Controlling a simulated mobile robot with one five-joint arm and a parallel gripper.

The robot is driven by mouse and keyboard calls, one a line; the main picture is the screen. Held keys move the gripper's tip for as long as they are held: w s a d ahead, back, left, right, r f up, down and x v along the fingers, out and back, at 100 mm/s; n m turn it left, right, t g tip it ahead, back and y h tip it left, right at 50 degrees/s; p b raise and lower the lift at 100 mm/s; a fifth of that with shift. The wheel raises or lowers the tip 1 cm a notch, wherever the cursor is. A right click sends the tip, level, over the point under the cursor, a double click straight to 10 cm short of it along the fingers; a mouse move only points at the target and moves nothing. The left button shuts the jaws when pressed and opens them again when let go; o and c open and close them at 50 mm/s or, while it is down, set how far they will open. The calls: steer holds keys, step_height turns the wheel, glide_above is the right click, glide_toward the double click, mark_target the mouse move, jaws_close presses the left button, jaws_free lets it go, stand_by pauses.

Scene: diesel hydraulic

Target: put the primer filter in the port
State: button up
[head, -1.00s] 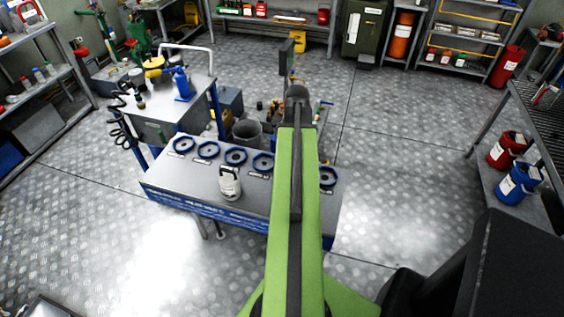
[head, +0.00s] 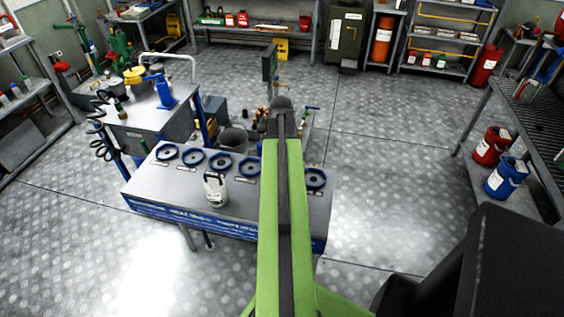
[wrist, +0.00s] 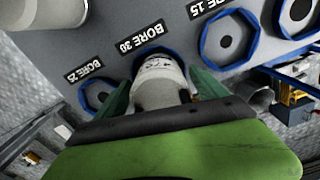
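A white cylinder with dark print, apparently the primer filter (wrist: 160,85), is between the green fingers of my gripper (wrist: 160,92) in the wrist view. The fingers press on both its sides. It is in front of the blue-rimmed port by the BORE 30 label (wrist: 140,36) and covers most of that port. I cannot tell whether it is inside the port or above it. The BORE 25 port (wrist: 97,94) and the BORE 15 port (wrist: 228,40) show on either side. In the head view my arm hides the gripper and the filter.
The bench (head: 142,186) carries a row of blue-ringed ports. A white canister (head: 215,190) stands on its front part. A bin (head: 233,140) and fittings stand behind it. A cart (head: 150,122) is at the back left.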

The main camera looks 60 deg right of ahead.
steer(key=shift+r, duration=0.15)
step_height(320, 180, up, 12)
steer(key=p, duration=1.2)
steer(key=shift+r, duration=0.15)
steer(key=w+a+n, duration=0.4)
steer(key=w+a, duration=0.5)
steer(key=a, duration=0.3)
steer(key=w+a+n, duration=0.4)
steer(key=w+a, duration=0.5)
steer(key=a, duration=0.2)
steer(key=w+a+n, duration=0.1)
steer(key=a+n, duration=0.3)
steer(key=a, duration=0.9)
steer(key=w+a+n, duration=0.2)
steer(key=a+n, duration=0.3)
steer(key=a, duration=0.8)
steer(key=shift+w, duration=0.3)
